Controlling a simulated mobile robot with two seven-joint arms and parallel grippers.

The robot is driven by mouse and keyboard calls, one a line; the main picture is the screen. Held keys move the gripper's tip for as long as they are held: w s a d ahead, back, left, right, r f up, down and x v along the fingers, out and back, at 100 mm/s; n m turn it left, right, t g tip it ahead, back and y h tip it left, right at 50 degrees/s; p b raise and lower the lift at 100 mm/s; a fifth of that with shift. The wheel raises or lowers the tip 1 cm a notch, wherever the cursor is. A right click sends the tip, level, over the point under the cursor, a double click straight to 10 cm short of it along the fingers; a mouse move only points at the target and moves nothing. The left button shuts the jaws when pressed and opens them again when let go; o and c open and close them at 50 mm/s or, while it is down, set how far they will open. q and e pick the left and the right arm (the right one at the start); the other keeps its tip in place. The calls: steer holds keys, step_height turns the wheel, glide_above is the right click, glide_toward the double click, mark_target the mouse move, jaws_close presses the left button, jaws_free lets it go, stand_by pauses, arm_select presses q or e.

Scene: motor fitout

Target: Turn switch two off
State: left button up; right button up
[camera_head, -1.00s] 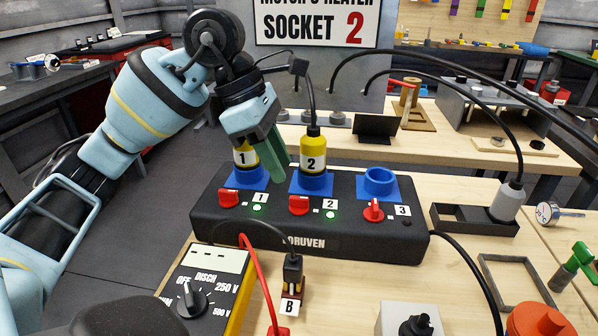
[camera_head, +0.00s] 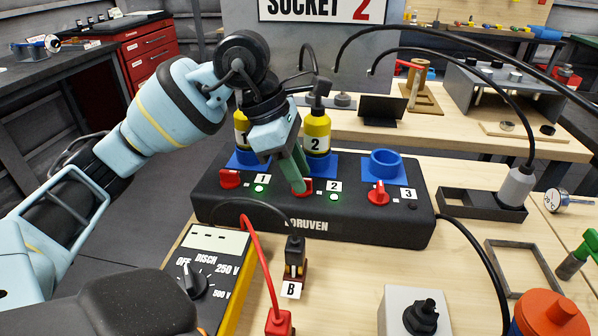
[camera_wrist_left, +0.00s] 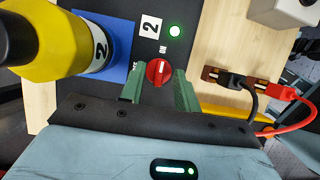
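The black power strip (camera_head: 330,215) stands on the wooden bench with three red rotary switches in a row. Switch two (camera_head: 304,187) is red, beside a lit green light and the label 2 (camera_head: 334,186). In the left wrist view the switch two knob (camera_wrist_left: 159,73) sits between the two green fingers. My left gripper (camera_head: 298,183) is open around the knob; I cannot tell whether the fingers touch it. The yellow plug 2 (camera_head: 317,133) stands in the blue socket behind the switch. No right gripper shows.
Switch one (camera_head: 229,179) and its lit light are to the left; switch three (camera_head: 378,194) is to the right beside an empty blue socket (camera_head: 384,163). A yellow meter (camera_head: 238,300) and a small block B (camera_head: 295,272) with cables stand in front.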

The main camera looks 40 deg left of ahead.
arm_select(q)
steer(key=shift+d+f, duration=0.1)
steer(key=shift+f, duration=0.2)
steer(key=c, duration=0.7)
